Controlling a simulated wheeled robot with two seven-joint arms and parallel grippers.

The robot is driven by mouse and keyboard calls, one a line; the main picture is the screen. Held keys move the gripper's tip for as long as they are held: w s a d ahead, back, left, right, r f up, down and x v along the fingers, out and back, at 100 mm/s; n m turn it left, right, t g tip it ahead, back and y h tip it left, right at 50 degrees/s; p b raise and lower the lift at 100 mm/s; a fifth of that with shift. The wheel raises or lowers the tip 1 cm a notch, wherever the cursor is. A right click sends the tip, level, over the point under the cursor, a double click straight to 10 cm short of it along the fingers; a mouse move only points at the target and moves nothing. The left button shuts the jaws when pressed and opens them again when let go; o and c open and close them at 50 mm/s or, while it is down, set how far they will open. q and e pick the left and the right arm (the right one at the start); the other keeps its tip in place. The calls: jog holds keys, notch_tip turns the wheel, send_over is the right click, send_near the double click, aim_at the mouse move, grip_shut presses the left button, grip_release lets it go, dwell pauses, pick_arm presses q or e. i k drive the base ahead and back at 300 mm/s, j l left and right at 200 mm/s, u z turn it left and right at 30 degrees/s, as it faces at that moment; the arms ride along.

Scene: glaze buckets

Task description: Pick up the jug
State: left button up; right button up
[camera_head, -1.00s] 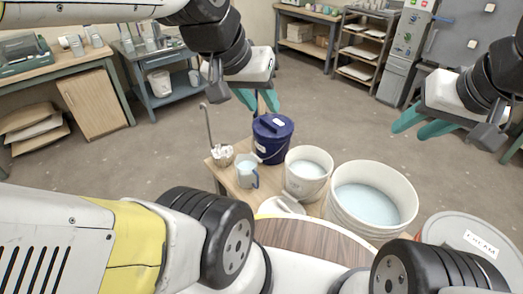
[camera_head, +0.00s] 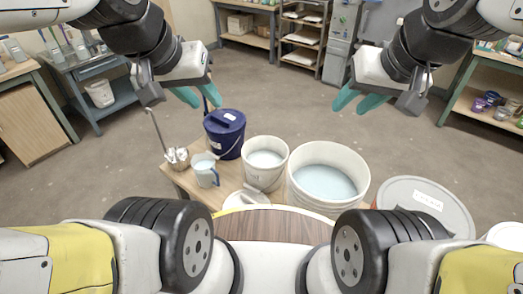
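The jug (camera_head: 204,171) is a small pale, light-blue vessel with a dark blue handle on its right side. It stands upright on the low wooden table (camera_head: 182,183), in front of the dark blue lidded bucket. My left gripper (camera_head: 201,97) has teal fingers and hangs in the air above and behind the jug, apart from it. Its fingers are spread with nothing between them. My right gripper (camera_head: 356,104) also has teal fingers, spread and empty, in the air beyond the large white bucket.
A dark blue bucket (camera_head: 225,133), a white bucket (camera_head: 265,160) and a large white bucket (camera_head: 326,178) with pale liquid stand close together right of the jug. A metal holder with a tall handle (camera_head: 177,158) stands left of it. A grey lidded bin (camera_head: 425,200) is at right.

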aim_at(204, 165)
jog(key=k+j+z, duration=0.2)
jog(key=j, duration=0.25)
jog(key=j+z, duration=0.2)
jog(key=j, duration=0.25)
jog(key=k+j+z, duration=0.25)
jog(key=j, duration=0.2)
jog(key=k+j+z, duration=0.2)
jog(key=j, duration=0.2)
jog(key=k+j+z, duration=0.2)
jog(key=j, duration=0.15)
